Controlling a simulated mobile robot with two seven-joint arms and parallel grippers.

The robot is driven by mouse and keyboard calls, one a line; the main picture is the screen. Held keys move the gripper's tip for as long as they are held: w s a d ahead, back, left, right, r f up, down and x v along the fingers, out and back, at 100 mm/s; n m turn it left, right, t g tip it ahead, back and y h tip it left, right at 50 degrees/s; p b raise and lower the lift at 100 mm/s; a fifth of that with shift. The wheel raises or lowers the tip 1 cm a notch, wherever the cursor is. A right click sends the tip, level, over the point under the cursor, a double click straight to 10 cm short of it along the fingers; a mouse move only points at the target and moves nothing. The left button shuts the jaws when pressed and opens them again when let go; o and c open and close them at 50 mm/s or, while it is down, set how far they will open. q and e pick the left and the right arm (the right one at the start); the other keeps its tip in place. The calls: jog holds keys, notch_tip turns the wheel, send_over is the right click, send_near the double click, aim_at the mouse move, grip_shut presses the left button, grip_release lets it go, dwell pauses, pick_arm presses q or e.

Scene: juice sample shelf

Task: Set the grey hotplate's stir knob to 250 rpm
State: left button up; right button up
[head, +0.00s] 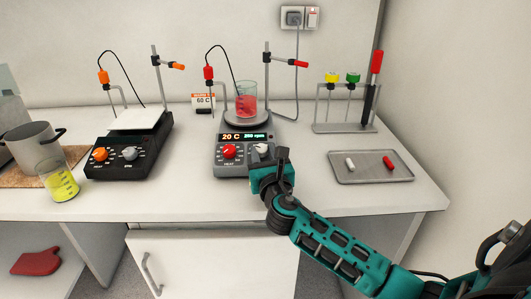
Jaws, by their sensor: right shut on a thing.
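The grey hotplate (231,167) stands in the middle of the bench. Its display (244,136) shows 20 C in orange; the green figures beside it are too small to read. A red knob (229,151) is at the left of its front panel. The pale stir knob (261,148) is at the right of the panel, partly hidden by my right gripper (266,159). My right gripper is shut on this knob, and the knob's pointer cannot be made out. My left gripper is not in view.
A beaker of red liquid (246,101) stands on the hotplate's top, with a probe cable and a clamp stand around it. A black hotplate (130,158) is to the left. A tray (375,179) with two stir bars and a tool rack (345,127) are to the right.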

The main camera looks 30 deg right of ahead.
jog(key=shift+w+a+m+g+h, duration=0.1)
jog(key=shift+m+g+h, duration=0.3)
jog(key=shift+m+h, duration=0.45)
jog(key=o, duration=1)
jog(key=shift+o, duration=0.2)
jog(key=v, duration=1.3)
